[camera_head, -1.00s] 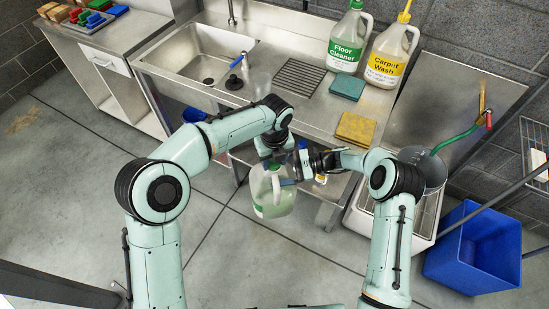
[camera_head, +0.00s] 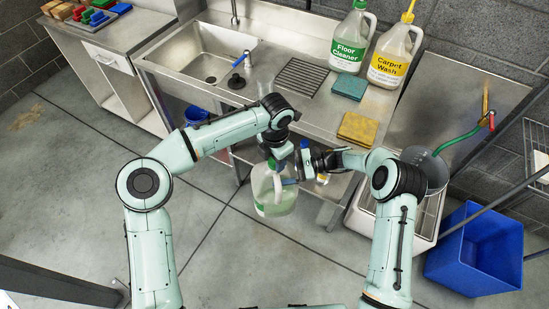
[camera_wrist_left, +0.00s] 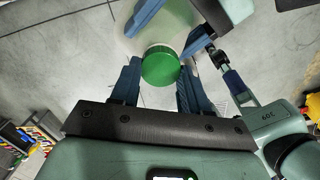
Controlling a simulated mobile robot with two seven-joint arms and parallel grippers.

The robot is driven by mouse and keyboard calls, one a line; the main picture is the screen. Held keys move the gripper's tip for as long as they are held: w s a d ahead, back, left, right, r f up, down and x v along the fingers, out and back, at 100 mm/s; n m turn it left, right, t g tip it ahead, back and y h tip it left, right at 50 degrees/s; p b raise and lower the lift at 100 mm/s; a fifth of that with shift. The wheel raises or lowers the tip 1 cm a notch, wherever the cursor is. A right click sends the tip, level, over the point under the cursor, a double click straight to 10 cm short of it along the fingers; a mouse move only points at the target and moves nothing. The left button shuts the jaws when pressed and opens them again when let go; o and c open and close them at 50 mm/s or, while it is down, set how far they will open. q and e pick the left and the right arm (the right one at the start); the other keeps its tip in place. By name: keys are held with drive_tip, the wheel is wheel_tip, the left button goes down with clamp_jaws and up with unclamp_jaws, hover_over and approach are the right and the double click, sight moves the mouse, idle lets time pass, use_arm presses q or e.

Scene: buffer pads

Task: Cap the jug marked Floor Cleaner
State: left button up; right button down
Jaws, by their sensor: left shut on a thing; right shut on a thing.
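A translucent jug (camera_head: 275,195) with pale green liquid hangs upright in front of the sink counter. Its label does not show. My right gripper (camera_head: 298,167) is shut on the upper part of this jug, its blue fingers reaching in from the right. My left gripper (camera_head: 272,160) is above the jug's neck. In the left wrist view its blue fingers (camera_wrist_left: 158,84) are on either side of a green cap (camera_wrist_left: 160,67), which sits at the jug's mouth. Whether the cap is fully seated is hidden. Another jug, labelled Floor Cleaner (camera_head: 349,50), stands on the counter.
A Carpet Wash jug (camera_head: 392,62) with a yellow top stands at the counter's back right. Teal (camera_head: 349,87) and yellow (camera_head: 358,128) pads lie near the front. A sink basin (camera_head: 205,55) is left. A blue bin (camera_head: 470,255) stands right. The floor below is clear.

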use_arm(q)
drive_tip(key=o, duration=1)
drive_tip(key=shift+s+r, duration=0.1)
drive_tip(key=shift+r, duration=2.2)
drive_tip(key=shift+c, duration=0.3)
